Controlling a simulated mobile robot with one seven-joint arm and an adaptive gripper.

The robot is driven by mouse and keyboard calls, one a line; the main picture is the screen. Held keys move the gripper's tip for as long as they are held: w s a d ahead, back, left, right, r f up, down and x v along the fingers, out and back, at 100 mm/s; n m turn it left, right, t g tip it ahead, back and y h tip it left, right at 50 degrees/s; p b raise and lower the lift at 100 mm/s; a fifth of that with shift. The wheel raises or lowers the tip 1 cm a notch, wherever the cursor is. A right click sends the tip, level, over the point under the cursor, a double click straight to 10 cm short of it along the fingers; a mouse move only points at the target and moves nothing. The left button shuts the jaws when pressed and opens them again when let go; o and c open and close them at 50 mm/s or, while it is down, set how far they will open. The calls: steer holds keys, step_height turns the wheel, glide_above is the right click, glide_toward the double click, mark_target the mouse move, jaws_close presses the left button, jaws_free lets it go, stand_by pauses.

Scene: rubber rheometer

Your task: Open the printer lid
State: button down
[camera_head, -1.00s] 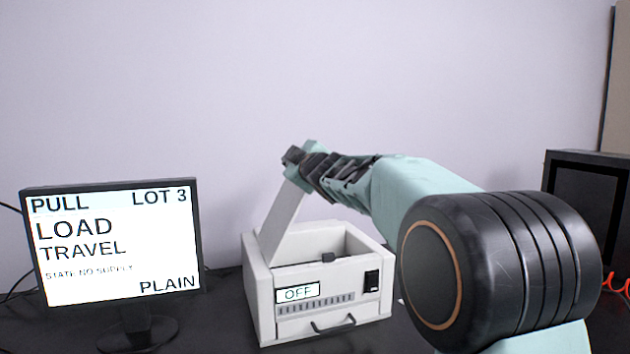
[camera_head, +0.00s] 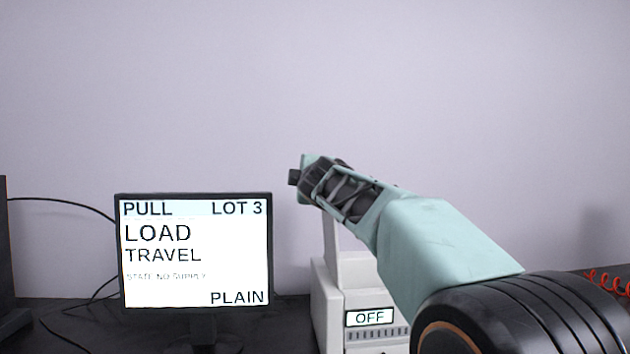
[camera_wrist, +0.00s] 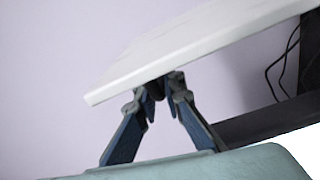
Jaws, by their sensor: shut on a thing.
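The printer (camera_head: 330,310) is a white box on the dark table, with an "OFF" display on its front. Its white lid (camera_head: 331,236) stands raised and steep at the back, and my arm hides its right part and much of the printer. In the wrist view the lid (camera_wrist: 200,48) crosses the picture as a tilted white panel. My gripper (camera_wrist: 163,88) is at the lid's edge, its blue-grey fingers closed together around a small dark part, apparently the lid's handle. The contact itself is partly hidden.
A monitor (camera_head: 197,250) reading "LOAD TRAVEL" stands left of the printer on the dark table (camera_head: 275,335). Black cables (camera_head: 70,315) lie behind it, a dark box (camera_head: 12,265) is at the left edge, and a red coiled cord (camera_head: 608,282) is at the right.

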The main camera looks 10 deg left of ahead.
steer(key=shift+s+a, duration=0.1)
steer(key=shift+a, duration=0.1)
steer(key=c, duration=2)
jaws_free()
steer(key=shift+c, duration=0.2)
steer(key=shift+d, duration=0.1)
steer(key=shift+s, duration=0.45)
steer(key=v, duration=1.1)
steer(key=shift+d, duration=0.15)
steer(key=shift+d, duration=0.1)
